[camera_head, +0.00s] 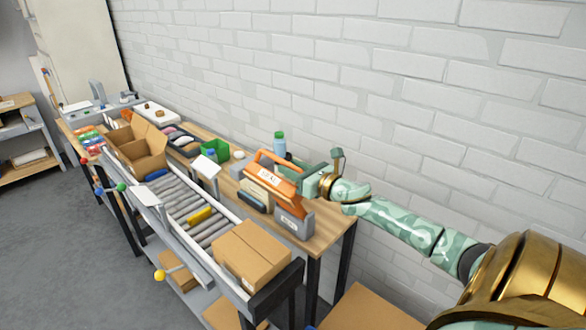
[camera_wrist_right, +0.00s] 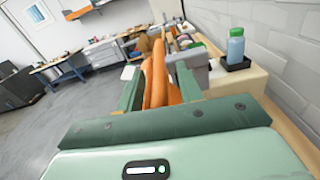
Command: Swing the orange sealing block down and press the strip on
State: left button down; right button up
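The orange sealing block (camera_head: 281,191), marked "SEAL", stands tilted up above a grey base (camera_head: 294,224) at the near right end of the bench. Its raised orange handle (camera_head: 274,160) is on top. My right gripper (camera_head: 308,176) reaches in from the right, close beside the handle. In the right wrist view its two green fingers (camera_wrist_right: 158,88) are spread apart, with the orange handle (camera_wrist_right: 154,72) in line between them. Whether either finger touches it I cannot tell. I cannot make out the strip. My left gripper is not in view.
A bottle with a green cap (camera_head: 279,145) stands behind the block near the brick wall. A roller conveyor (camera_head: 190,207) runs along the bench's front, with a closed carton (camera_head: 251,254) and an open carton (camera_head: 137,146). A green bin (camera_head: 215,150) stands farther back.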

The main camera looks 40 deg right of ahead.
jog(key=shift+a, duration=0.1)
grip_shut()
jog(key=shift+s+a+f+n+h+b, duration=0.15)
jog(key=shift+a+f+n+b, duration=0.95)
jog(key=shift+a+f+n, duration=1.15)
jog(key=shift+a+f+n+h+b, duration=0.2)
jog(key=shift+a+f+n+b, duration=1.1)
jog(key=shift+a+f, duration=1.8)
jog(key=shift+s+a+f+n+h+b, duration=0.15)
jog(key=shift+a+f+n+b, duration=0.75)
jog(key=shift+a+f+n, duration=1.45)
jog(key=shift+w+a+f+m, duration=0.15)
jog(key=shift+f+m, duration=0.15)
jog(key=shift+f, duration=0.15)
grip_release()
